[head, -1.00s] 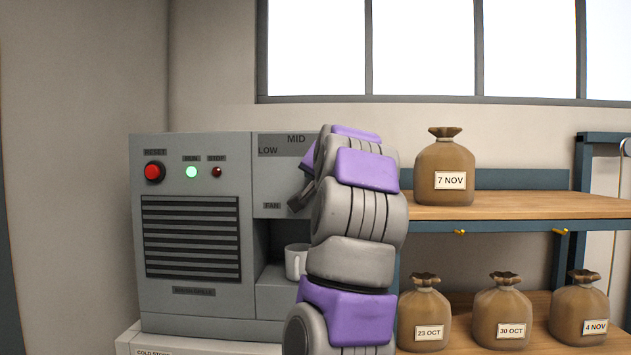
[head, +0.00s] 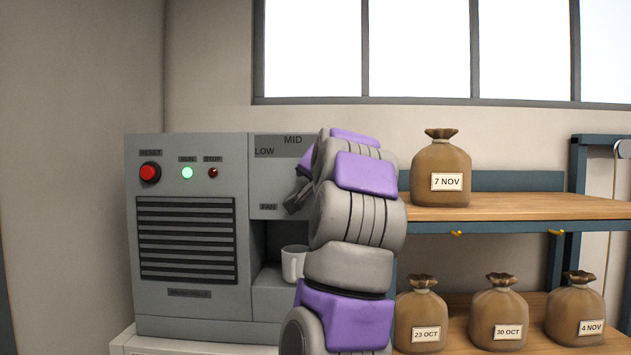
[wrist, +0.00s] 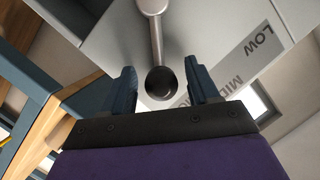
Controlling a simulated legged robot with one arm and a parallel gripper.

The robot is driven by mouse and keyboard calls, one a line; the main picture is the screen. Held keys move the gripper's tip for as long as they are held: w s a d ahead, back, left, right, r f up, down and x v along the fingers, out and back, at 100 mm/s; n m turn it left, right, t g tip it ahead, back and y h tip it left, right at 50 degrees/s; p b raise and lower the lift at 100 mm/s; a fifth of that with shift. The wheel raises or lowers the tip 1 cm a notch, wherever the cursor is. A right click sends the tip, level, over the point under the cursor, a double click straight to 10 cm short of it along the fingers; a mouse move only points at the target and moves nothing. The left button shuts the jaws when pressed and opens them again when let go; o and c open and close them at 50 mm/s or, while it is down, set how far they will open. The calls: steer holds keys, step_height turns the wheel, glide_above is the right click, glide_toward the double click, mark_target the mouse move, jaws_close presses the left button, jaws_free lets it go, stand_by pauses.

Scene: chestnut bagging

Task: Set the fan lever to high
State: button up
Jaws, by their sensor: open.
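The fan lever (wrist: 157,38) is a pale metal rod with a round black knob (wrist: 161,80), seen in the wrist view. My gripper (wrist: 160,70) is open, with one blue-grey finger on each side of the knob; I cannot tell whether either touches it. The label strip shows LOW (wrist: 262,40) and part of MID; no HIGH mark is readable. In the head view the fan panel (head: 268,188) is on the right of the grey machine, and my arm hides its right part and the lever. Only a dark piece of my gripper (head: 296,199) shows there.
The grey machine (head: 140,235) has a red reset button (head: 150,172) and a lit green run lamp (head: 187,173). A white mug (head: 293,263) stands in its recess. To the right, wooden shelves (head: 520,206) hold several dated sacks, one marked 7 NOV (head: 440,162) on top.

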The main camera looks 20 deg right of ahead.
steer(key=shift+s, duration=0.15)
steer(key=b+v, duration=0.2)
steer(key=v, duration=1.5)
steer(key=shift+a, duration=0.1)
steer(key=shift+b, duration=0.3)
steer(key=s+a+f+n+g+y+b, duration=0.1)
steer(key=a+f+n+g+b, duration=0.25)
steer(key=f, duration=1.15)
steer(key=a+f+n+g+b, duration=0.15)
steer(key=f+n+g, duration=0.35)
steer(key=f, duration=1.1)
steer(key=s+f+g+b, duration=0.1)
steer(key=s+f+g, duration=0.3)
steer(key=s+f, duration=1)
steer(key=s+f+g+b, duration=0.2)
steer(key=s+f+g, duration=0.2)
steer(key=s+f, duration=1.1)
step_height(320, 180, down, 5)
steer(key=shift+s+f+g+y, duration=0.1)
steer(key=shift+s+g+y, duration=0.15)
steer(key=shift+g+y, duration=0.1)
